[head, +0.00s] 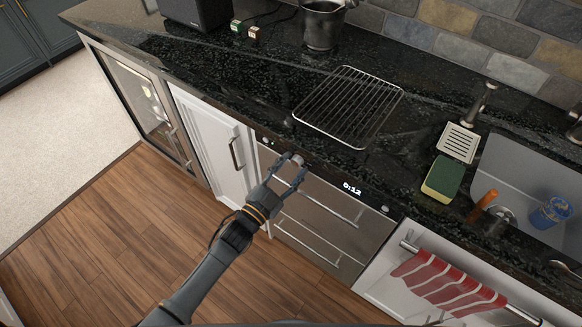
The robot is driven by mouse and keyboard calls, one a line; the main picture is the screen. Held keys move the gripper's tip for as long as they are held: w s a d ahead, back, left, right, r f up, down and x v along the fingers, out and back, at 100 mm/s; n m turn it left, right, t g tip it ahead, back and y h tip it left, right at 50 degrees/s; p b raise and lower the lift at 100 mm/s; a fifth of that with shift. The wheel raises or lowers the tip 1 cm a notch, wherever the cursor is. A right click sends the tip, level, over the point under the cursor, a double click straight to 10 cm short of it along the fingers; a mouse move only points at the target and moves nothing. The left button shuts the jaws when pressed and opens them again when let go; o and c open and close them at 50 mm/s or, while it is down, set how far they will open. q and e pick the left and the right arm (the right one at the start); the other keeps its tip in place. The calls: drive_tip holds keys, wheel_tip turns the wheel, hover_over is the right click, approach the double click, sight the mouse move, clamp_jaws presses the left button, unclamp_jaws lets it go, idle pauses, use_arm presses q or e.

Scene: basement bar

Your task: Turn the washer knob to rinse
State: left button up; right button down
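The washer (322,222) is a steel-fronted unit under the counter, with a dark control strip along its top and a lit display (352,188) reading 0:12. A round metallic knob (298,159) sits on the strip, left of the display. My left gripper (294,166) is at the knob, with its two fingers spread apart, one on each side of it. Whether the fingers touch the knob cannot be told. The knob's setting and any rinse marking are too small or hidden. My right gripper is not in view.
A wire rack (350,104) lies on the black counter (235,85) above the washer. At right are a sponge (442,180), a sink (515,165) with a blue cup (550,212), and a red striped towel (448,280) on a bar. The wood floor (100,235) at left is clear.

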use_arm(q)
drive_tip(key=v, duration=1.2)
idle(0.5)
drive_tip(key=s+a+f+n+g+y, duration=0.2)
drive_tip(key=s+a+f+y, duration=0.15)
drive_tip(key=f, duration=0.65)
drive_tip(key=s+a+f+n+g+y, duration=0.2)
drive_tip(key=s+a+f+n, duration=0.15)
drive_tip(key=f, duration=0.65)
drive_tip(key=s+a+f+n+g+y, duration=0.25)
drive_tip(key=a+f, duration=0.25)
drive_tip(key=f, duration=0.4)
drive_tip(key=s+a+f+n+g+y, duration=0.1)
drive_tip(key=s+f+g, duration=0.3)
drive_tip(key=s, duration=0.9)
drive_tip(key=s+a+f+n+g+y, duration=0.2)
drive_tip(key=s+a+f+g, duration=0.1)
drive_tip(key=s+f, duration=0.6)
drive_tip(key=s+g, duration=0.1)
drive_tip(key=s, duration=0.3)
drive_tip(key=shift+a+f+n, duration=0.25)
drive_tip(key=shift+f+n, duration=0.05)
drive_tip(key=shift+f, duration=0.05)
